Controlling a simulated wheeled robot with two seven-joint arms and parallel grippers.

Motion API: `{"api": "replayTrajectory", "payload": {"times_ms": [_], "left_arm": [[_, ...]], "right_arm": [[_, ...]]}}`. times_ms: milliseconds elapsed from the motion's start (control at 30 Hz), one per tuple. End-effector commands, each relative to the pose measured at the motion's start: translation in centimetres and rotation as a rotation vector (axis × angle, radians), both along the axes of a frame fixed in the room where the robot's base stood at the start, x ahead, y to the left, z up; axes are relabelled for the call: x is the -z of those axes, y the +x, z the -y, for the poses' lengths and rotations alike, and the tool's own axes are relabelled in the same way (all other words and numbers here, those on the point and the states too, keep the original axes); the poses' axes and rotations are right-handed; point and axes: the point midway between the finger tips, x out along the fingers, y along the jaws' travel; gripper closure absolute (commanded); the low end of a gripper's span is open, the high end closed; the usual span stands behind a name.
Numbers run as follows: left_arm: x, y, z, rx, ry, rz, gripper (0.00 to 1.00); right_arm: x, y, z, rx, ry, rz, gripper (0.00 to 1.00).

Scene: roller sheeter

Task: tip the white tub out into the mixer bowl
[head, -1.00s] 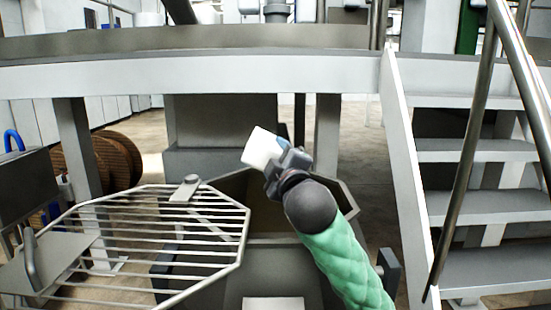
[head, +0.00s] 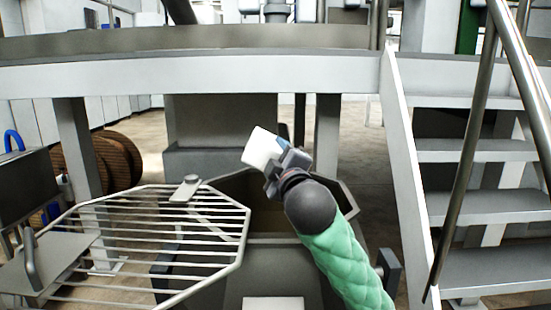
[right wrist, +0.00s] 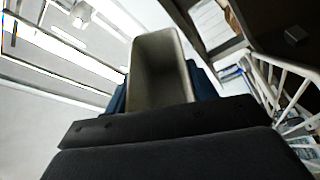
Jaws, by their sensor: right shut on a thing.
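The white tub (head: 262,148) is held by my right gripper (head: 279,162) above the mixer bowl (head: 262,190), near its far side. The tub is tilted in the head view. In the right wrist view the tub (right wrist: 161,68) shows its open mouth and inner walls, between the blue finger pads of my right gripper (right wrist: 160,92). I see no contents in the part of the tub that shows. The bowl is grey with an angular rim, and my right arm hides part of its inside. My left gripper is not in view.
A barred grid lid (head: 165,235) stands open at the left of the bowl. A grey platform beam (head: 200,76) crosses behind. Metal stairs (head: 480,205) with a handrail (head: 468,150) rise at the right. Wooden reels (head: 115,160) stand at the far left.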

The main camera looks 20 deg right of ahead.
Motion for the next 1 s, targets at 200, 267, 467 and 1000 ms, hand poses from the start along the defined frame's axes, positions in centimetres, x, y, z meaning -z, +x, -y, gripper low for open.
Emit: {"api": "replayTrajectory", "payload": {"times_ms": [200,267,467,1000], "left_arm": [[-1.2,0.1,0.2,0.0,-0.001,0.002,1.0],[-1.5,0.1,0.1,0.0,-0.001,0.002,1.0],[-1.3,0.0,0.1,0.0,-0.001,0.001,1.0],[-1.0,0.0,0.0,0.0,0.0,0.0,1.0]], "right_arm": [[-1.1,0.0,0.0,0.0,0.0,0.0,0.77],[-1.4,0.0,0.0,0.0,0.0,0.0,0.77],[-1.2,0.0,0.0,0.0,0.0,0.0,0.77],[0.0,0.0,0.0,0.0,0.0,0.0,0.77]]}}
